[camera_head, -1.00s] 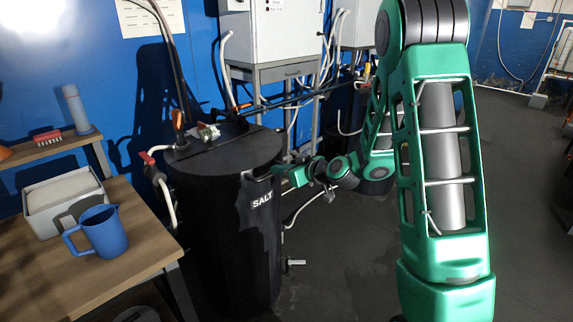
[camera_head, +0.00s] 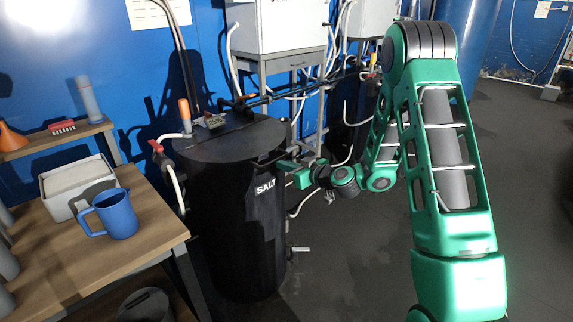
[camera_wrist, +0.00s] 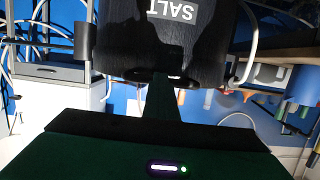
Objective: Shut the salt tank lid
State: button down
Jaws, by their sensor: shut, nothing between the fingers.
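The salt tank (camera_head: 235,225) is a black upright cylinder with a white SALT label. Its dark round lid (camera_head: 225,140) lies flat or nearly flat across the top; I cannot tell whether a small gap is left at the rim. My gripper (camera_head: 272,160) is at the tank's upper right rim, just above the label, with its fingers shut and empty. Whether it touches the lid or rim is unclear. In the wrist view the tank (camera_wrist: 215,50) appears upside down, beyond my narrow dark gripper fingers (camera_wrist: 163,85).
A wooden table (camera_head: 85,250) at left holds a blue jug (camera_head: 117,215) and a pale box (camera_head: 62,185). An orange-handled valve (camera_head: 185,115) and hoses stand behind the tank. Cabinets (camera_head: 275,30) are at the back. Grey floor (camera_head: 350,260) at right is open.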

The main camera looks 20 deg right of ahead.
jog(key=shift+a+f, duration=0.4)
jog(key=shift+a, duration=0.2)
jog(key=shift+s+d+r, duration=1)
jog(key=shift+d+r, duration=0.15)
jog(key=shift+r, duration=0.45)
jog(key=shift+s+d+f, duration=1.35)
jog(key=shift+s+f, duration=1.15)
jog(key=shift+f, duration=1.05)
jog(key=s+a+r+n+g, duration=0.1)
jog(key=s+a+n+g, duration=0.15)
jog(key=s+g, duration=0.65)
jog(key=s+d+r+m+g+h, duration=0.1)
jog(key=s+d+m, duration=0.4)
jog(key=s, duration=0.5)
jog(key=s+d+r+m+g+h, duration=0.2)
jog(key=s+d+r, duration=0.4)
jog(key=s, duration=0.4)
jog(key=s+d+r+m+g+h, duration=0.1)
jog(key=s+d+r+m+h, duration=0.3)
jog(key=s+d+m, duration=0.3)
jog(key=s, duration=0.3)
jog(key=shift+d+r+m+g, duration=0.2)
jog(key=shift+d+m+g, duration=0.1)
jog(key=shift+m, duration=0.05)
